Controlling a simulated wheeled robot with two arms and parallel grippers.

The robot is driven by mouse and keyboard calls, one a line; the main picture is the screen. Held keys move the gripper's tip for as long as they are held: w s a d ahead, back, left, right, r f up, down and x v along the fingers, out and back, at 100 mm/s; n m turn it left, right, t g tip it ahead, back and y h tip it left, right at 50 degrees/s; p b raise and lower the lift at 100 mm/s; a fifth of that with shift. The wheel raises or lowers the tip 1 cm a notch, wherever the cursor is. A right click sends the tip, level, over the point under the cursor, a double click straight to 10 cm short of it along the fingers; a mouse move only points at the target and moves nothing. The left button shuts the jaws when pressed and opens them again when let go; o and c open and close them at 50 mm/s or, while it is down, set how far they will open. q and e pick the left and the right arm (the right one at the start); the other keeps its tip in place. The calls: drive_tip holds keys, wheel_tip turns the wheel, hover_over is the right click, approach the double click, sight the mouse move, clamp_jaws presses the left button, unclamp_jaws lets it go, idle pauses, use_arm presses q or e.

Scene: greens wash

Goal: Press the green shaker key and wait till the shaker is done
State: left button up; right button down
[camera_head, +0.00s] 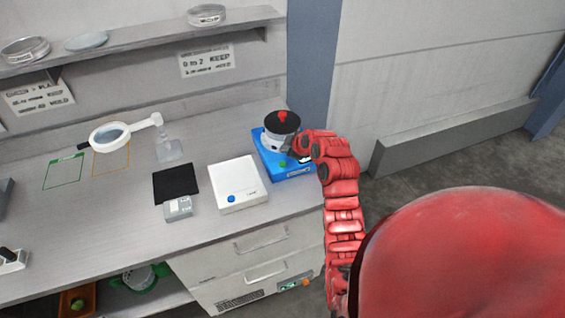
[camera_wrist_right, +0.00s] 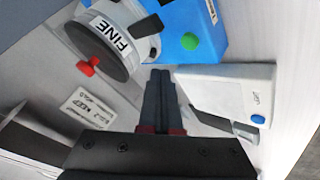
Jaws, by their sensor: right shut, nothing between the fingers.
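The blue shaker (camera_head: 300,168) stands at the right end of the bench. Its green key (camera_head: 282,165) is on the front of its top face and shows clear in the right wrist view (camera_wrist_right: 190,41). A grey sieve pot (camera_head: 272,141) with a black lid and red knob sits on the shaker; the right wrist view shows its FINE label (camera_wrist_right: 111,35). My right gripper (camera_head: 303,147) is beside the pot, above the shaker. Its fingers (camera_wrist_right: 160,72) are shut and empty, and look apart from the green key. My left gripper is out of view.
Left of the shaker are a white box (camera_head: 240,172) with a blue button, a black mat (camera_head: 176,180), a small grey device (camera_head: 178,208) and a magnifier on a stand (camera_head: 110,135). A shelf (camera_head: 130,45) with dishes runs along the wall.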

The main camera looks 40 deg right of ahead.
sight(285, 165)
wheel_tip(285, 165, down, 3)
drive_tip(key=shift+f+b, duration=0.1)
drive_tip(key=shift+b, duration=0.8)
drive_tip(key=shift+f+b, duration=0.45)
drive_tip(key=shift+r, duration=0.1)
idle(0.8)
drive_tip(key=shift+f+b, duration=0.5)
drive_tip(key=shift+b, duration=0.3)
